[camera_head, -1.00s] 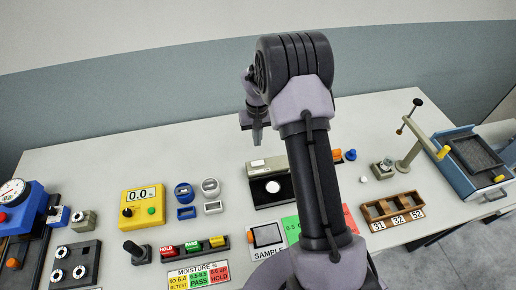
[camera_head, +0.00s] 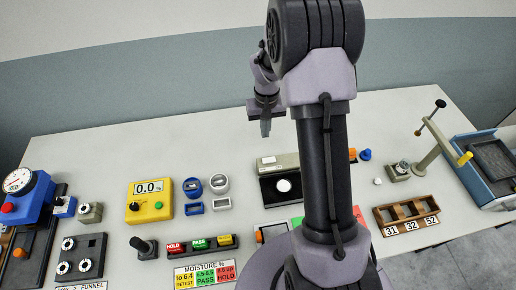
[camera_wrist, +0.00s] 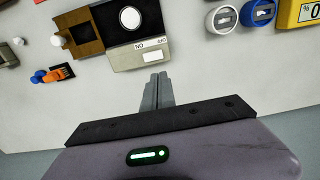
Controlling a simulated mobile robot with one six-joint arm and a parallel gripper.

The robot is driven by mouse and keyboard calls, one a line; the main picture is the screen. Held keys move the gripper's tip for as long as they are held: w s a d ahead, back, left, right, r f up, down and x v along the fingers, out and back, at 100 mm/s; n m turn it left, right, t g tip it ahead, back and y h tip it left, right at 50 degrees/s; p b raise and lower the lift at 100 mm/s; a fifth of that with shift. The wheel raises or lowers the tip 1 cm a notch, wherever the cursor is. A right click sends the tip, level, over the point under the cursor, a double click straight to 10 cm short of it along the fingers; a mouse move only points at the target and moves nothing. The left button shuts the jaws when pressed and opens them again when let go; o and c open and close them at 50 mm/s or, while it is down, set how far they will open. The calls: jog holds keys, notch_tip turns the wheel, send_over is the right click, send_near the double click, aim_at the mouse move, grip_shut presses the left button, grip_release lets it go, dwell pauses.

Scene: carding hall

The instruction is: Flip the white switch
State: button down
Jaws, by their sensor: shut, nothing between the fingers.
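A low device with a black front and round white disc (camera_head: 284,185) stands in the middle of the table. Its beige back panel (camera_head: 277,162) shows in the wrist view as a grey panel (camera_wrist: 125,58) with a small label and a white rectangular piece (camera_wrist: 152,57), which looks like the white switch. I cannot tell which way it is set. My gripper (camera_head: 265,128) is shut and empty, pointing down behind the device. In the wrist view its fingertips (camera_wrist: 158,76) are a little short of the white piece, apparently apart from it.
A yellow meter (camera_head: 150,202) and blue and white round pieces (camera_head: 192,187) lie left of the device. A wooden tray (camera_head: 406,213) and a post with a lever (camera_head: 430,150) stand to the right. Table behind the device is clear.

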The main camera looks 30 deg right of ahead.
jog(key=s, duration=0.1)
jog(key=b, duration=0.2)
send_near(265, 161)
notch_tip(265, 161, down, 7)
jog(key=shift+r, duration=0.1)
